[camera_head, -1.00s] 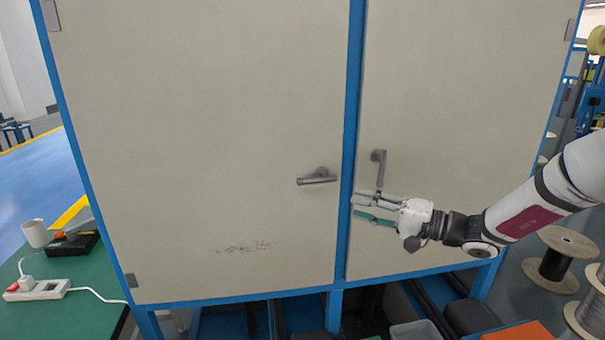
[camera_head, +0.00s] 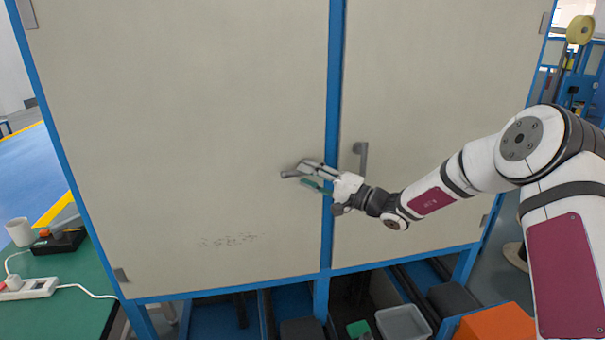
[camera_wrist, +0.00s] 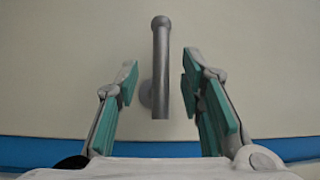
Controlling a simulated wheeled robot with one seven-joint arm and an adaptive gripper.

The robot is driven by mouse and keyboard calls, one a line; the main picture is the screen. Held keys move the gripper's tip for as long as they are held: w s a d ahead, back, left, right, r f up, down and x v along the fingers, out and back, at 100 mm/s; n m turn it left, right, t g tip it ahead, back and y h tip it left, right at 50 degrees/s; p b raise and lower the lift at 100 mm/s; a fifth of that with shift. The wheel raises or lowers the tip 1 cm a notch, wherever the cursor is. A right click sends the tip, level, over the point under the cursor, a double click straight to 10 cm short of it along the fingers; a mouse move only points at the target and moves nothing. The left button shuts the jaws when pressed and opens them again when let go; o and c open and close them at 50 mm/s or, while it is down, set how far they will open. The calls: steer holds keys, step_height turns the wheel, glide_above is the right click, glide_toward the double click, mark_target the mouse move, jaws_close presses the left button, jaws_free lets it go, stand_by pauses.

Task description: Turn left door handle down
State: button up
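The left door handle (camera_head: 290,174) is a grey metal lever on the left beige cabinet door (camera_head: 190,110). It lies about level in the head view, and its right part is hidden behind my gripper (camera_head: 304,176). In the wrist view the lever (camera_wrist: 161,70) runs between the two green-padded fingers of my gripper (camera_wrist: 157,85). The fingers are open, with a gap on each side of the lever. The right door handle (camera_head: 361,160) hangs vertical on the right door (camera_head: 430,90).
A blue frame post (camera_head: 334,120) stands between the doors. Below are shelves with a grey bin (camera_head: 403,322) and an orange box (camera_head: 497,323). A green table (camera_head: 70,315) at the lower left holds a white cup (camera_head: 19,232) and a power strip (camera_head: 28,288).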

steer(key=shift+x, duration=1.2)
jaws_close()
